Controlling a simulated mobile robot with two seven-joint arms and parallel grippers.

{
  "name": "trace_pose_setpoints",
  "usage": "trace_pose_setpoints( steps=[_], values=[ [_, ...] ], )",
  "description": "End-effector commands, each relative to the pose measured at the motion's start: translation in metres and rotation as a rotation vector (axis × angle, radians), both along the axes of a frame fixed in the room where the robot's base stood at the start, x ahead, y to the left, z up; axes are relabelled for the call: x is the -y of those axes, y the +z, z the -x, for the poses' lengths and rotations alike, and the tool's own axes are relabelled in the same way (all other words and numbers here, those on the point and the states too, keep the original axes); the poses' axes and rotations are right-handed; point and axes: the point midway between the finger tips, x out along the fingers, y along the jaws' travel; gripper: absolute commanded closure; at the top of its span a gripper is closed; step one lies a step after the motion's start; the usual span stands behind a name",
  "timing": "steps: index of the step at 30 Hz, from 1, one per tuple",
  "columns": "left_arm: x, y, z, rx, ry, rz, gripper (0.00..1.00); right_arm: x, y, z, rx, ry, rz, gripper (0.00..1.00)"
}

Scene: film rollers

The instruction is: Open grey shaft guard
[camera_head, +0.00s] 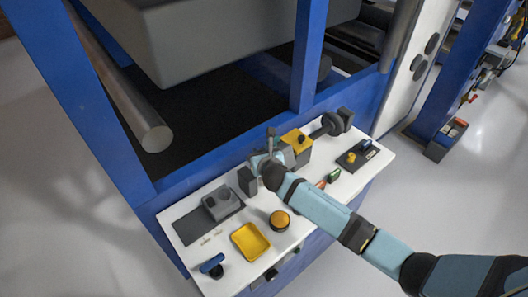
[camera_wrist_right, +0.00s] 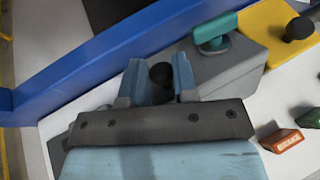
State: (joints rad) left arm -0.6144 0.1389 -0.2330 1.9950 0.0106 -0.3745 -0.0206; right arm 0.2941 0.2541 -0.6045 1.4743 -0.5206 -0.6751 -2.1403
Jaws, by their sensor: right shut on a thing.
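A grey box-shaped cover (camera_wrist_right: 228,72) with a teal handle (camera_wrist_right: 214,32) on top stands just right of my right gripper in the right wrist view; it looks like the grey shaft guard. In the head view the cover (camera_head: 289,156) sits on the white shelf, partly behind my right gripper (camera_head: 262,161). In the right wrist view my right gripper (camera_wrist_right: 158,70) has its fingers on either side of a dark round knob (camera_wrist_right: 160,76) and is shut on it. What the knob is fixed to is hidden. My left gripper is not in view.
The white shelf (camera_head: 215,255) also bears a yellow tray (camera_head: 250,242), an orange round button (camera_head: 280,219), a grey block (camera_head: 222,203) and a blue-handled part (camera_head: 212,265). A yellow plate (camera_head: 299,138) adjoins the cover. A blue frame (camera_head: 309,55) rises behind.

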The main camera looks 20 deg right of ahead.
Motion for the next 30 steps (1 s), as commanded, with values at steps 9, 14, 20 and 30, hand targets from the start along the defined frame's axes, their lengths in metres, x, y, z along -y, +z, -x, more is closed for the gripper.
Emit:
trace_pose_setpoints(
  steps=[9, 14, 20, 30],
  values=[
    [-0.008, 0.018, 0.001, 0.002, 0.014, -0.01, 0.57, -0.007, 0.016, -0.015, 0.01, 0.003, -0.002, 1.0],
    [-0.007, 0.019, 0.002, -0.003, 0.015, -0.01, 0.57, -0.009, 0.016, -0.017, 0.009, 0.004, -0.004, 1.0],
    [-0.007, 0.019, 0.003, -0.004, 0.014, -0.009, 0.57, -0.01, 0.015, -0.018, 0.009, 0.005, -0.004, 1.0],
    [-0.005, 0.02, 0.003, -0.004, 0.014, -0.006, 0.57, -0.01, 0.014, -0.017, 0.008, 0.005, -0.005, 0.53]
  ],
)
